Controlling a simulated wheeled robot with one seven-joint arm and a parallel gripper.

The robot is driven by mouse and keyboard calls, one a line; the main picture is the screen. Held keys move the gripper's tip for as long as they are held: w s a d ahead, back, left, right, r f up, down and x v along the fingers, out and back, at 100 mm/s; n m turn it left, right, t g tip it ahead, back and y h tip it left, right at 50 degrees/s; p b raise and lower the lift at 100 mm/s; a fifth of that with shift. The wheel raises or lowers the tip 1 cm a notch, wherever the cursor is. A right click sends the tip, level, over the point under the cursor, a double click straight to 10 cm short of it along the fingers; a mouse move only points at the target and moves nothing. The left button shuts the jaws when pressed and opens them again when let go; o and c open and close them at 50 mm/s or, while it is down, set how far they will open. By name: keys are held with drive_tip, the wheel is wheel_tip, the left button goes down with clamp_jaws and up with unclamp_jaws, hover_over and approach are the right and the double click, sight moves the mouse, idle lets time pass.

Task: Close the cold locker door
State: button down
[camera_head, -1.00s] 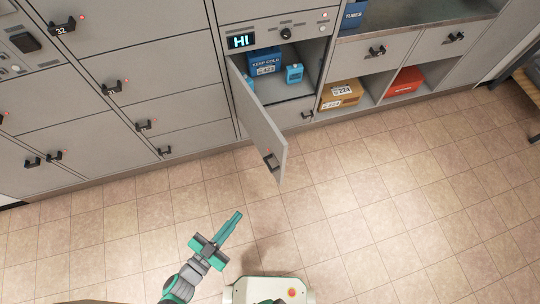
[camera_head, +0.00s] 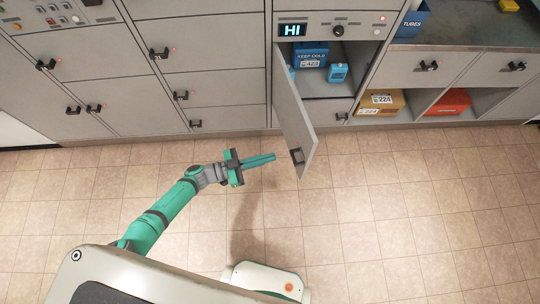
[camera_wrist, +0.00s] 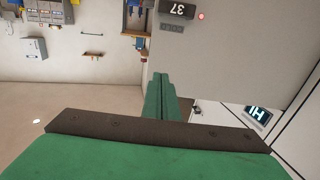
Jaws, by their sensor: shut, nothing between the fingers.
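The cold locker (camera_head: 340,88) stands open below a panel with a lit "HI" display (camera_head: 292,30). Its grey door (camera_head: 296,120) is hinged on the left and swings out into the room, with a dark handle (camera_head: 297,156) near its free edge. Inside are a blue "KEEP COLD" box (camera_head: 311,55) and a small light-blue item (camera_head: 338,73). My gripper (camera_head: 272,157) is shut and empty, just left of the door's free end, pointing right; a small gap seems to show. In the wrist view its green fingers (camera_wrist: 160,98) point toward a pale surface; contact cannot be told.
Closed grey lockers (camera_head: 200,60) line the wall to the left. To the right, open cubbies hold a brown box (camera_head: 380,102) and a red box (camera_head: 447,101) under a counter (camera_head: 465,28). The tiled floor (camera_head: 400,210) in front is clear.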

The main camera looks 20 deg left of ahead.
sight(307, 148)
drive_tip(key=x, duration=1.1)
drive_tip(key=shift+w+d, duration=0.25)
drive_tip(key=shift+d, duration=0.05)
drive_tip(key=shift+d, duration=0.1)
